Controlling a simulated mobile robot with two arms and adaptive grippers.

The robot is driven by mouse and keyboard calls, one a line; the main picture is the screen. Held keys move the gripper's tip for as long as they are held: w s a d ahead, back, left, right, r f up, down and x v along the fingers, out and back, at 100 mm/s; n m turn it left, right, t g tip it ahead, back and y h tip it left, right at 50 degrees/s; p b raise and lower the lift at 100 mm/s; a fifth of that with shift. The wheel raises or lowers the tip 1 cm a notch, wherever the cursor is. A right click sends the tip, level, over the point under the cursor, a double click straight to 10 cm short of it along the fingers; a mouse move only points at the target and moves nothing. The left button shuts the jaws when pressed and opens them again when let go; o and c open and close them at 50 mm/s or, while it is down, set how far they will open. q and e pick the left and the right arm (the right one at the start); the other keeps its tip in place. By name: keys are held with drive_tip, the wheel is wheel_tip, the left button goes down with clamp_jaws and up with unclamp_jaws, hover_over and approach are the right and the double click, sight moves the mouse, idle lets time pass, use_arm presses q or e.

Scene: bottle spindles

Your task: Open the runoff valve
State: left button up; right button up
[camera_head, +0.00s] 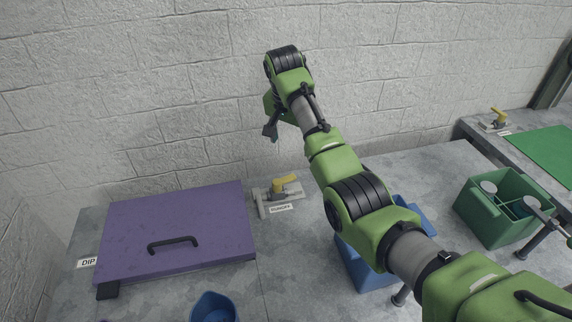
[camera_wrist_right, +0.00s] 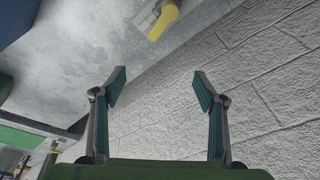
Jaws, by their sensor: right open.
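The runoff valve has a yellow handle (camera_head: 285,184) on a pale metal fitting (camera_head: 264,205), with a "RUNOFF" label (camera_head: 281,208) in front. It sits on the grey bench near the wall, right of the purple lid. In the right wrist view the yellow handle (camera_wrist_right: 163,20) shows at the top, beyond the fingers. My right gripper (camera_head: 271,132) is above and behind the valve, near the wall, apart from it. In the wrist view the right gripper (camera_wrist_right: 160,88) is open with nothing between its fingers. My left gripper is not in view.
The purple lid (camera_head: 178,222) with a black handle lies at left by a "DIP" label (camera_head: 88,262). A blue jug (camera_head: 213,308) stands in front. A blue bin (camera_head: 360,268) is partly hidden under my right arm. A green crate (camera_head: 490,222) and another yellow-handled valve (camera_head: 497,117) are at right.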

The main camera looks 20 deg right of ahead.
drive_tip(key=s+d+r+n+t+y+p, duration=0.1)
drive_tip(key=s+r+n+p, duration=0.15)
drive_tip(key=n, duration=0.35)
drive_tip(key=n+y+p, duration=0.2)
drive_tip(key=n+p, duration=0.1)
drive_tip(key=n, duration=0.3)
approach(285, 179)
drive_tip(key=shift+t, duration=0.4)
drive_tip(key=x, duration=0.2)
drive_tip(key=p+x, duration=0.1)
drive_tip(key=x, duration=0.4)
drive_tip(key=shift+s+f, duration=0.15)
drive_tip(key=shift+f, duration=0.25)
drive_tip(key=shift+c, duration=0.3)
